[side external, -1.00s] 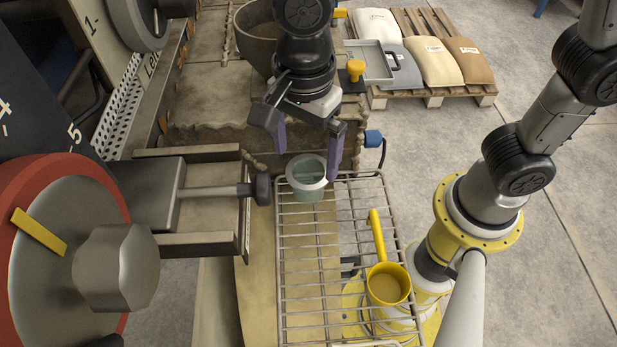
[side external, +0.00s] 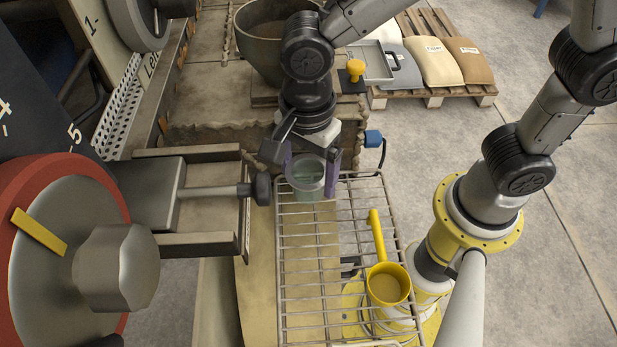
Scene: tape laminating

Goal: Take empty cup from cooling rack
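The empty cup (side external: 306,189) is a small, clear, greenish cup with a pale rim. It stands upright at the far end of the wire cooling rack (side external: 309,303). My gripper (side external: 310,181) is down at the cup, with one purple finger on its left and one on its right. The fingers look very close to the cup's sides. I cannot tell whether they touch it. The cup's far side is hidden by my gripper.
A yellow dipper (side external: 388,285) with a raised handle rests on the rack's near right part. A metal chute with a rod and dark knob (side external: 262,189) stands close left of the cup. A large grey bowl (side external: 262,45) is behind. The rack's near left is clear.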

